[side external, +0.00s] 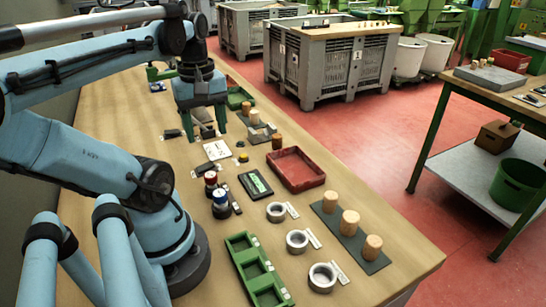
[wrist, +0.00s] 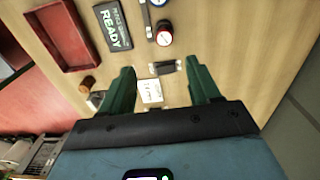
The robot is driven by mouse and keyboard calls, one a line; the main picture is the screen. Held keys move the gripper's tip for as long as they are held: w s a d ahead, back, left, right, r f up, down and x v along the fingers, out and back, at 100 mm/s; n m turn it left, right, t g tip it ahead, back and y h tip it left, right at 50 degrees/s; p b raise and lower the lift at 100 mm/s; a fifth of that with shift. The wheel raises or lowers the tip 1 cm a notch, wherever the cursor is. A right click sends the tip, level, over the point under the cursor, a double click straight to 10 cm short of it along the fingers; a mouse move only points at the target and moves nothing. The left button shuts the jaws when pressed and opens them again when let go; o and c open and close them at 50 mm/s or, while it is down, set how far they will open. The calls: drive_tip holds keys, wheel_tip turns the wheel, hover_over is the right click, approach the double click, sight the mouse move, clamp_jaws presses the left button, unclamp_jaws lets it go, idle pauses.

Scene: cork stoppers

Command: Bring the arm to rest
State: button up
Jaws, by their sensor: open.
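My gripper (side external: 204,127) has two green fingers, spread apart and pointing down over the far part of the bench. In the wrist view my gripper (wrist: 161,70) is open with nothing held between the fingers. A small dark piece (wrist: 165,68) and a white printed card (wrist: 152,92) lie on the bench below the gap. The card also shows in the side view (side external: 216,150). Three cork stoppers (side external: 350,222) stand on a dark strip (side external: 366,265) near the right edge. Another cork (side external: 277,142) stands behind the red tray.
A red tray (side external: 319,182), a display reading READY (wrist: 113,25), red-topped and blue-topped items (side external: 220,198), three metal rings (side external: 322,277) and a green compartment tray (side external: 255,270) occupy the near bench. Small items crowd the area around my gripper. Grey crates (side external: 318,75) stand beyond the bench.

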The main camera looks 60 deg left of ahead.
drive_tip(key=w+d+f+m+t, duration=0.2)
drive_tip(key=w+d+m+t, duration=0.5)
drive_tip(key=w+d+m, duration=0.7)
drive_tip(key=m, duration=0.4)
drive_tip(key=shift+w+d+f, duration=0.25)
drive_tip(key=shift+w+d, duration=0.1)
drive_tip(key=shift+w, duration=0.05)
